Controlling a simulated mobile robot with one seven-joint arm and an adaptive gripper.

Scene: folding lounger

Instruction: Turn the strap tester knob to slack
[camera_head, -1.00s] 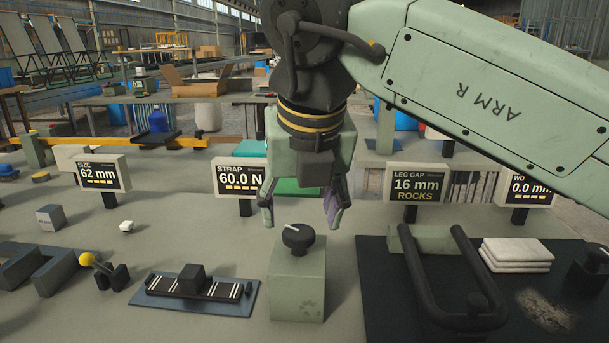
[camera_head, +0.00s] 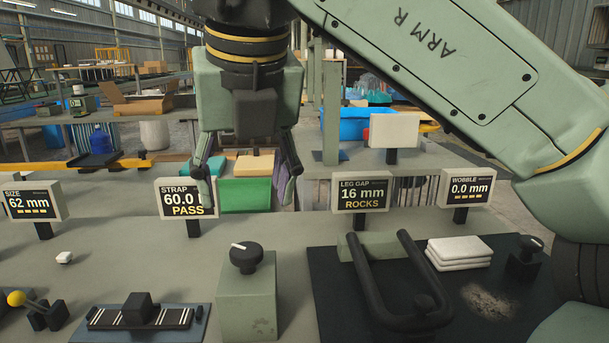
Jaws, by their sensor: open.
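The strap tester knob (camera_head: 246,258) is black with a white pointer mark on its top, toward the left. It sits on a grey-green block (camera_head: 248,305). The strap display (camera_head: 186,197) reads 60.0 and PASS, partly covered by a finger. My gripper (camera_head: 248,196) is open and empty, its fingers pointing down. It appears above the knob in the picture, and no finger touches the knob. I see no slack label.
A black strap fixture (camera_head: 140,316) lies left of the block. A dark mat (camera_head: 330,300) with a bent black tube frame (camera_head: 370,280) lies right. White folded cloths (camera_head: 459,250) and another knob (camera_head: 525,255) are farther right. More displays stand behind.

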